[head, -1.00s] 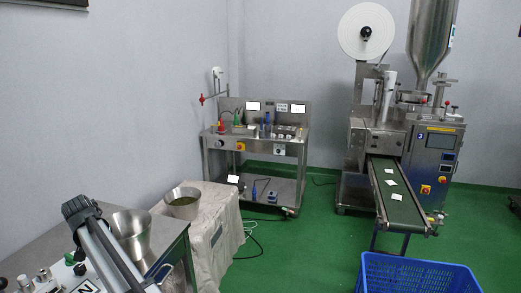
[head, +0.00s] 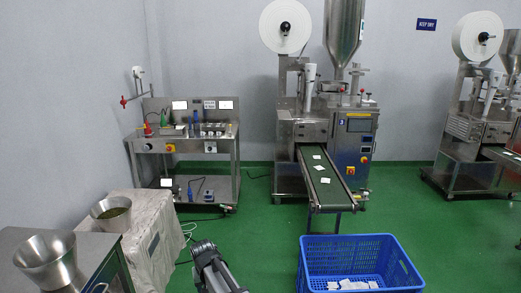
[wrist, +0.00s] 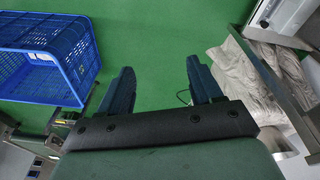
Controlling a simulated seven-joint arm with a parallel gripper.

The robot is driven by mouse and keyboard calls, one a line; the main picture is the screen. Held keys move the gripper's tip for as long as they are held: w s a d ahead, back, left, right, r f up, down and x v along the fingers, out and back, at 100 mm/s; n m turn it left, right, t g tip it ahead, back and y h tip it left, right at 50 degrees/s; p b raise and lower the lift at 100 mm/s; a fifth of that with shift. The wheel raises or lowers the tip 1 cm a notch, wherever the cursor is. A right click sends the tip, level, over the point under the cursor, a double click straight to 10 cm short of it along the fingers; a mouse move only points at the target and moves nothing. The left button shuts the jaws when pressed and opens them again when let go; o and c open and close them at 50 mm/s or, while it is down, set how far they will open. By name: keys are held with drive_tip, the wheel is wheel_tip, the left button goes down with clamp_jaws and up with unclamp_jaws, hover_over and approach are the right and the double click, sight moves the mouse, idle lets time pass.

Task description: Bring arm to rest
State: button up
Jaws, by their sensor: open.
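My gripper (wrist: 160,85) shows in the wrist view with its two dark blue fingers apart and nothing between them. Green floor lies beyond the fingertips. In the head view, part of my arm (head: 215,268) shows at the bottom edge, left of the blue crate; the fingers are not visible there. The blue crate (head: 360,250) stands on the floor with white packets inside. It also shows at the upper left of the wrist view (wrist: 50,65), apart from the fingers.
A packing machine (head: 355,150) with a conveyor (head: 328,190) carrying white teabags stands behind the crate. At the left are a steel table (head: 100,270), metal buckets (head: 111,215) and a cloth-covered stand (head: 150,230). A steel bench (head: 185,145) stands farther back.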

drive_tip(key=s+d+f+m+g, duration=0.1)
drive_tip(key=s+d+f, duration=0.25)
drive_tip(key=d, duration=0.85)
drive_tip(key=s+d+f+m, duration=0.1)
drive_tip(key=s+d+f, duration=0.3)
drive_tip(key=d, duration=0.7)
drive_tip(key=s+d+f+m+g, duration=0.15)
drive_tip(key=s+d, duration=0.45)
drive_tip(key=d, duration=0.6)
drive_tip(key=s+f+g, duration=0.3)
drive_tip(key=s+f, duration=0.7)
drive_tip(key=s, duration=0.5)
drive_tip(key=s+f+g, duration=0.3)
drive_tip(key=s+f, duration=0.8)
drive_tip(key=s, duration=0.4)
drive_tip(key=shift+d+f, duration=0.25)
drive_tip(key=shift+f, duration=0.05)
